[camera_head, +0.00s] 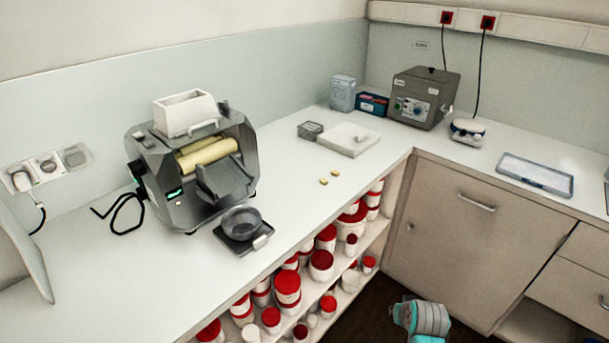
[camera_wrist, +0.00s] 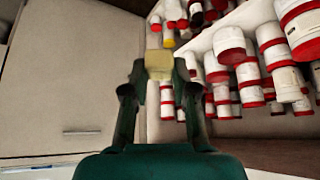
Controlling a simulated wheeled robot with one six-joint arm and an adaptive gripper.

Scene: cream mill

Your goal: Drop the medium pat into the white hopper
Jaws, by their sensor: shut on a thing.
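My gripper (camera_wrist: 159,75) is shut on a pale yellow pat (camera_wrist: 159,60), held between the two fingertips in the wrist view. Its size against the others cannot be told. The white hopper (camera_head: 185,112) sits on top of the grey roller mill at the left, well away from my arm, which shows at the bottom right. My fingers and the held pat are not visible in the head view.
The mill (camera_head: 180,205) has cream rollers and a dark bowl (camera_head: 241,222) in front. A white slab (camera_head: 347,140), a grey control box (camera_head: 424,97) and a shallow tray (camera_head: 535,175) stand on the counter (camera_head: 285,205). Red-lidded tubs (camera_head: 287,287) fill shelves below.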

